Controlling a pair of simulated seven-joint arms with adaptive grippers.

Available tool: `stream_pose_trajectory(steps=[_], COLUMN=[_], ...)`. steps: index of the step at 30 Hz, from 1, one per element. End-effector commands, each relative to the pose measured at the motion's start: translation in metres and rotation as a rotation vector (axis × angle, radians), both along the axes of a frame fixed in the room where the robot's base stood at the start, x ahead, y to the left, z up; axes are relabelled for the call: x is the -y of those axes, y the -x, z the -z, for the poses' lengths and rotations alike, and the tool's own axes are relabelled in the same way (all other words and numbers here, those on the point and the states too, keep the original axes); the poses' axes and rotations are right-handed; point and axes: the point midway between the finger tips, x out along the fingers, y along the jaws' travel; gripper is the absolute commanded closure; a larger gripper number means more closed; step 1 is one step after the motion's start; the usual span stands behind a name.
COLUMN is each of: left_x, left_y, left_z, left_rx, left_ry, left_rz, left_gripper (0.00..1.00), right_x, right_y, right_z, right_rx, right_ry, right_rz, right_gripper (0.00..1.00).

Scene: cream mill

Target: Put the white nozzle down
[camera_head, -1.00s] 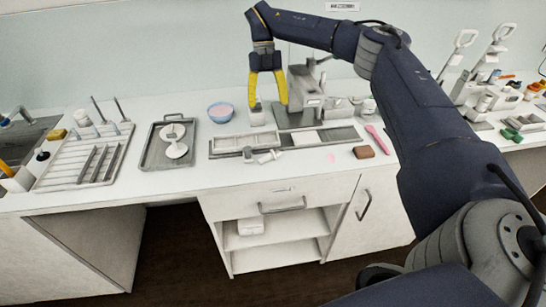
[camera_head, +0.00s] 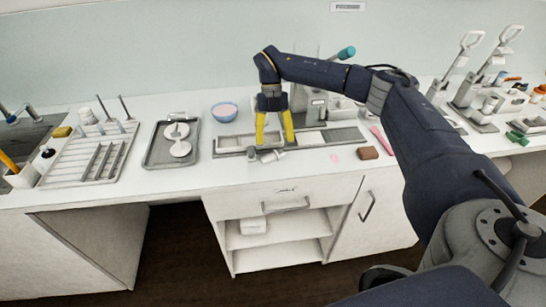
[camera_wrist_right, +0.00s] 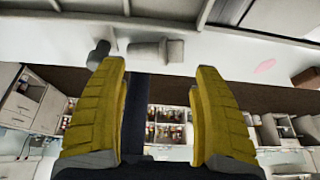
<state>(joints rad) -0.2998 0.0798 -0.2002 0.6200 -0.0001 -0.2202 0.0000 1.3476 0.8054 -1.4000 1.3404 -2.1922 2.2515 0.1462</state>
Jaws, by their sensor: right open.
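A small white stepped nozzle (camera_head: 271,156) lies on its side on the white counter, in front of the long metal tray. In the right wrist view the nozzle (camera_wrist_right: 155,49) shows just beyond the fingertips, lined up with the gap between them. My right gripper (camera_head: 274,141) points down with its yellow fingers spread wide. Its tips are over the tray's front edge, close behind the nozzle. In the wrist view the right gripper (camera_wrist_right: 158,68) has nothing between its fingers. I cannot tell whether a tip touches the nozzle. My left gripper is not in view.
A small dark-ended part (camera_head: 251,153) lies left of the nozzle. The long tray (camera_head: 343,135) and a grey machine (camera_head: 318,101) stand behind. A brown block (camera_head: 368,153) and a pink tool (camera_head: 381,141) lie to the right. The counter's front strip (camera_head: 225,178) is clear.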

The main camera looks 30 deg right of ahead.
Motion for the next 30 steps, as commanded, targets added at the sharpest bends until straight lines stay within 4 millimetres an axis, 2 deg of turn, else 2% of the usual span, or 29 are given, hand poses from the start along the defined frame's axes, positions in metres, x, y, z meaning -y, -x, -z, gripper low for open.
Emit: stream_pose_trajectory(steps=[12, 25, 30], left_x=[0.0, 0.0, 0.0], left_y=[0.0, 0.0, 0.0], left_z=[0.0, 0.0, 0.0], left_rx=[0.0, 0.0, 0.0], left_ry=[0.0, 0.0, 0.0], left_rz=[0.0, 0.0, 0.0], left_gripper=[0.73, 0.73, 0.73], right_x=[-0.003, -0.005, -0.005], right_y=[0.016, 0.018, 0.018], right_z=[0.04, 0.047, 0.047], right_rx=[-0.002, -0.001, -0.001], right_ry=[-0.001, 0.0, 0.0], right_rz=[0.0, 0.001, 0.001], right_gripper=[0.33, 0.33, 0.52])
